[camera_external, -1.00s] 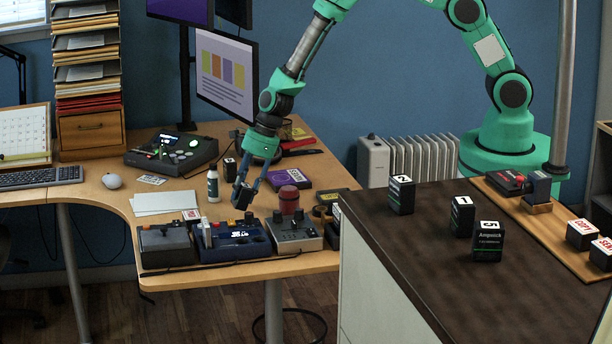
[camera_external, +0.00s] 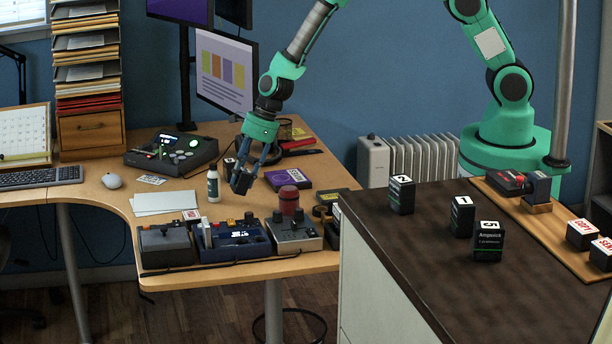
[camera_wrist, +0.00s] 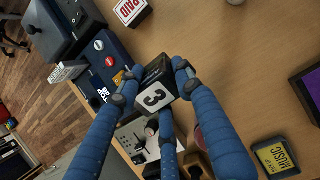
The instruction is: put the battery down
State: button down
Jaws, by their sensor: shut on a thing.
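My gripper (camera_external: 241,184) is over the desk, behind the blue device, with blue fingers pointing down. In the wrist view my gripper (camera_wrist: 154,82) is shut on a black battery (camera_wrist: 154,98) with a white label reading 3. The fingers close around its sides, and it looks tilted in that view. The battery appears just above the desk; whether it touches anything below is hard to tell.
A white bottle (camera_external: 213,186) stands left of my gripper, and a dark red cylinder (camera_external: 288,199) right of it. A grey device with knobs (camera_external: 294,235) adjoins the blue one. Batteries marked 2 (camera_external: 401,195), 1 (camera_external: 462,216) and 5 (camera_external: 488,241) stand on the dark counter.

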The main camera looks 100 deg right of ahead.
dwell(0.5)
